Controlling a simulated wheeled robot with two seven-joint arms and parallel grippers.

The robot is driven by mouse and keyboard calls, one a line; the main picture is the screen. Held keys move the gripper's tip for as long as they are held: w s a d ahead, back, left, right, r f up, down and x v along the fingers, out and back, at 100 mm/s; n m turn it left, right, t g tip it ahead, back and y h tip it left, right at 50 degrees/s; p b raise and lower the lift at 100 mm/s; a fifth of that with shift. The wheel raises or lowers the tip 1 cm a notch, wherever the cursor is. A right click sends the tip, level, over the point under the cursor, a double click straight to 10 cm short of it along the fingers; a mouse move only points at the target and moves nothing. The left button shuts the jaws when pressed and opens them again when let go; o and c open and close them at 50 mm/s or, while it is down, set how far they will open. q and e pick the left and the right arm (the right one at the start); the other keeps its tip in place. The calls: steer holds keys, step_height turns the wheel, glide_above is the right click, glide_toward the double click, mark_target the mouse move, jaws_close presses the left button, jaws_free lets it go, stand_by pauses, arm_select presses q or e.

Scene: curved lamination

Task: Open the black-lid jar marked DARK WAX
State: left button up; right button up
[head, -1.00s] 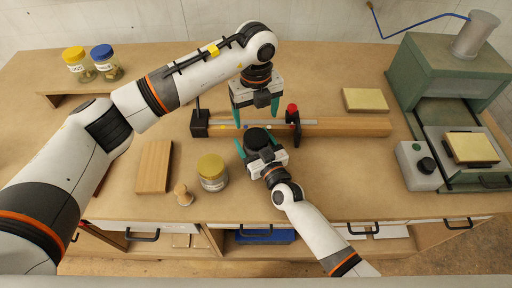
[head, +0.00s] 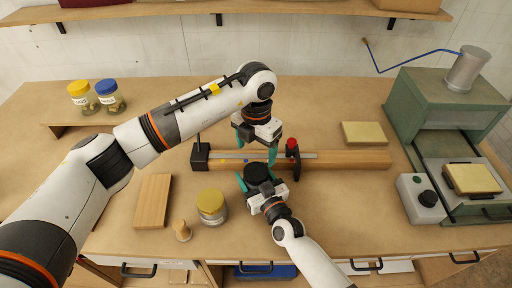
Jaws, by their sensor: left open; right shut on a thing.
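The black-lid jar (head: 257,172) stands near the middle of the bench, in front of the wooden beam. Only its dark lid shows clearly; its body and any label are hidden by my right gripper. My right gripper (head: 257,181), reaching in from the front, is shut on this jar. My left gripper (head: 257,150) points down just above and behind the lid. Its teal fingers are open, with nothing between them that I can see. I cannot tell whether a fingertip touches the lid.
A clamp bar (head: 292,146) and wooden beam (head: 350,158) lie behind the jar. A gold-lid jar (head: 211,204), wooden peg (head: 181,230) and board (head: 153,201) are at left. Yellow-lid (head: 80,94) and blue-lid (head: 109,94) jars stand at back left. A green press (head: 440,105) fills the right.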

mark_target(256, 171)
arm_select(q)
steer(key=m, duration=0.6)
steer(key=shift+m, duration=0.3)
steer(key=m, duration=1.4)
steer(key=shift+m, duration=0.3)
steer(key=m, duration=0.6)
steer(key=shift+m, duration=0.4)
steer(key=shift+f, duration=4)
